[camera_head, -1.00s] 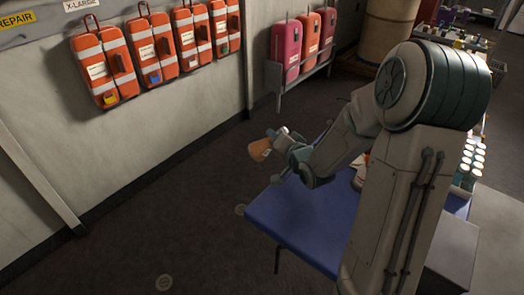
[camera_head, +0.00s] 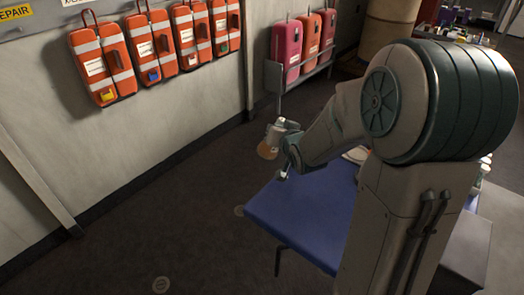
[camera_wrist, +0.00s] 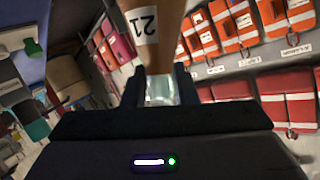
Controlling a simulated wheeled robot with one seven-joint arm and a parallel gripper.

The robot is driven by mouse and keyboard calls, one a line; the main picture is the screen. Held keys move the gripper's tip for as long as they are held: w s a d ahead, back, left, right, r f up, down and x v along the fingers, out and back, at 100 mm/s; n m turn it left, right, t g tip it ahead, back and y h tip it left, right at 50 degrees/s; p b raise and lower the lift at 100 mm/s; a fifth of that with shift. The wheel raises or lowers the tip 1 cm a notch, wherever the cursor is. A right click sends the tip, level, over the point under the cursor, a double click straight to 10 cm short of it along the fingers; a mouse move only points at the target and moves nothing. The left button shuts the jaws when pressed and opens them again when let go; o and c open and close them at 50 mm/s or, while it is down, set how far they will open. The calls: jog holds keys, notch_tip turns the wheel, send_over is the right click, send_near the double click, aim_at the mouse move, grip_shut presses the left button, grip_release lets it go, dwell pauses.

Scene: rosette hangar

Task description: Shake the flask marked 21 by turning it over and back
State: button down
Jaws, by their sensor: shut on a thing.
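The flask marked 21 (camera_wrist: 143,22) is held in my gripper (camera_wrist: 160,84), whose two dark fingers close on its clear neck in the wrist view. Its amber body runs off the top of that view, with the white label facing the camera. In the head view the small amber flask (camera_head: 267,150) hangs in the air off the left end of my arm, above and beyond the blue table's far left corner. My gripper (camera_head: 285,138) is at its right side there. The label is too small to read in the head view.
The blue table (camera_head: 300,215) lies below, partly hidden by my arm. Orange cases (camera_head: 150,48) hang on the left wall, and pink and orange cases (camera_head: 286,50) stand in a rack behind. The dark floor (camera_head: 150,230) to the left is clear.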

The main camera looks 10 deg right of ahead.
jog(key=n+h+b, duration=0.1)
jog(key=b, duration=0.2)
jog(key=n+b, duration=0.1)
jog(key=b, duration=0.3)
jog(key=shift+f+h, duration=0.25)
jog(key=shift+h, duration=0.15)
jog(key=shift+r+n+b, duration=0.15)
jog(key=shift+n+b, duration=0.25)
jog(key=shift+b, duration=0.15)
jog(key=shift+r, duration=0.15)
